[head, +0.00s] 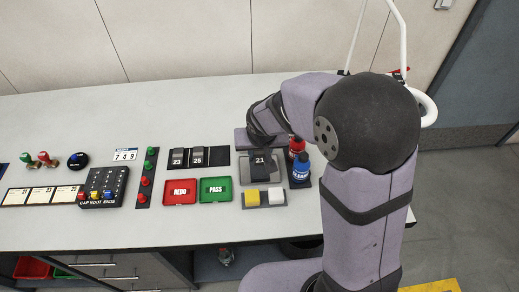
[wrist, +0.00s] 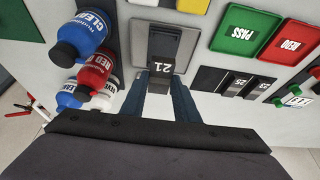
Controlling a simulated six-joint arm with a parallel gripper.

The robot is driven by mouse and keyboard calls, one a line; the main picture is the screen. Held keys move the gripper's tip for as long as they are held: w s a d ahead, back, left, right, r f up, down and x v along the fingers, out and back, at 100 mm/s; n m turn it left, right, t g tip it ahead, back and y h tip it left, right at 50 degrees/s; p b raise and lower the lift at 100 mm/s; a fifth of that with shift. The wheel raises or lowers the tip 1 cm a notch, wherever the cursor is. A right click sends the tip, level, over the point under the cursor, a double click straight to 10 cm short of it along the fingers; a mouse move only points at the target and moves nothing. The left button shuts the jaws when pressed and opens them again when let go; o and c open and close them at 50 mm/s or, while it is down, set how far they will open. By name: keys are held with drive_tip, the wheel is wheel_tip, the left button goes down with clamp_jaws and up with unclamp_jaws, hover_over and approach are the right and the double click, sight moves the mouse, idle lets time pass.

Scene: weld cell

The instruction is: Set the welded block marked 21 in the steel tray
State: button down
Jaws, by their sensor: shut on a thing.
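The welded block marked 21 (head: 261,161) is dark grey with a white number label. It also shows in the wrist view (wrist: 164,66), at the tips of my gripper. My gripper (wrist: 166,92) is shut on its numbered end; in the head view my wrist partly hides this. The block is over or in a grey holder (wrist: 138,58); I cannot tell whether it touches the bottom. I cannot tell for sure whether this grey holder is the steel tray.
Blue and red bottles (head: 301,168) stand close to the right of the block. A holder with yellow and white pieces (head: 264,198) lies in front. Red REDO (head: 180,191) and green PASS (head: 216,189) trays and blocks 23 (head: 177,158) and 25 (head: 198,157) lie left.

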drive_tip(key=shift+f+b, duration=2.75)
drive_tip(key=shift+f, duration=0.4)
drive_tip(key=shift+f, duration=0.1)
drive_tip(key=c, duration=1.3)
unclamp_jaws()
drive_tip(key=shift+r+p, duration=2.6)
drive_tip(key=shift+r, duration=0.95)
